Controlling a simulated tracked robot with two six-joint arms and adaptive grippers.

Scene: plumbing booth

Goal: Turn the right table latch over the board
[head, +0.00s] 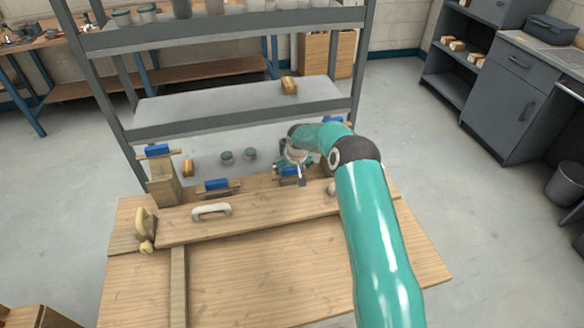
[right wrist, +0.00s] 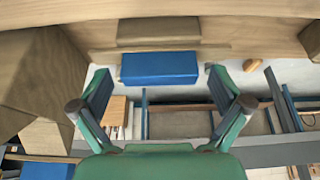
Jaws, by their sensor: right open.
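The wooden board (head: 280,214) lies across the table and carries a pale handle (head: 212,209). At its left end stands a tan latch (head: 143,222) with a rounded knob. At its right end only a small pale rounded piece (head: 332,188) shows beside my right arm; it may be part of the right latch, the rest being hidden. My right gripper (head: 297,172) is at the table's back edge, left of that piece. In the right wrist view the gripper (right wrist: 158,69) is open, its fingers either side of a blue block (right wrist: 160,67). Contact cannot be told. My left gripper is not in view.
More blue-topped wooden holders stand along the back edge, one at the left (head: 157,151) and one nearer the middle (head: 217,184). A grey shelf rack (head: 230,125) stands behind the table. The table front (head: 270,270) is clear.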

